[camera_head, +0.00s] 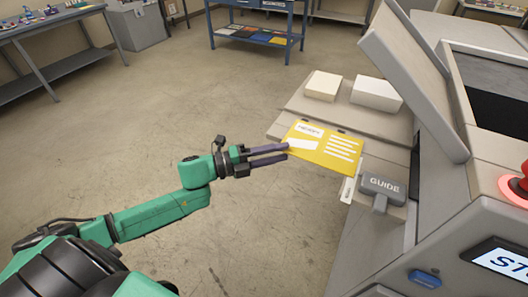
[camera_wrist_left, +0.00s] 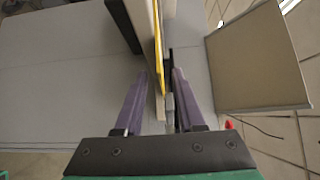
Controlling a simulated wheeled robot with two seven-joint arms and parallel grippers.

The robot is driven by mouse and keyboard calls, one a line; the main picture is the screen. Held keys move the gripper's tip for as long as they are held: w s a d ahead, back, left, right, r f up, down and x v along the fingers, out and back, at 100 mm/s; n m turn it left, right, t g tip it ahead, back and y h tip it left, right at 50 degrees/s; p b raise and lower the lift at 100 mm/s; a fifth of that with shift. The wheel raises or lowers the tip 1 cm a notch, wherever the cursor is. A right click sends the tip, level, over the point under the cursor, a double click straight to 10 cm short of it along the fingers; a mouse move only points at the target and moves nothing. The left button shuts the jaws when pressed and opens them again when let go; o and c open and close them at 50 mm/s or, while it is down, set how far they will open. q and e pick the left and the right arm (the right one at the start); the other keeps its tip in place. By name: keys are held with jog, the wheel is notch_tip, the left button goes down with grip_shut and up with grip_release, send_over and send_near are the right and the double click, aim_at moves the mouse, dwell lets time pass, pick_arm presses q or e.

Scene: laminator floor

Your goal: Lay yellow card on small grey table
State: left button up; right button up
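In the left wrist view, the card (camera_wrist_left: 160,45) shows edge-on as a thin yellow strip. My left gripper (camera_head: 287,150) is at the card's left edge, with its two purple fingers apart. In the left wrist view the fingers (camera_wrist_left: 160,78) stand on either side of the strip, with gaps. A grey table-like surface (camera_head: 338,114) lies behind the card; I cannot tell if it is the small grey table. My right gripper is out of view.
Two pale blocks, a left one (camera_head: 322,86) and a right one (camera_head: 376,94), sit on the grey surface. A grey GUIDE block (camera_head: 383,187) is close to the card's near right. The laminator (camera_head: 470,190) fills the right. Open floor (camera_head: 130,135) lies left.

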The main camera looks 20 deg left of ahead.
pick_arm(q)
jog(key=v, duration=1.4)
jog(key=shift+s+a, duration=0.25)
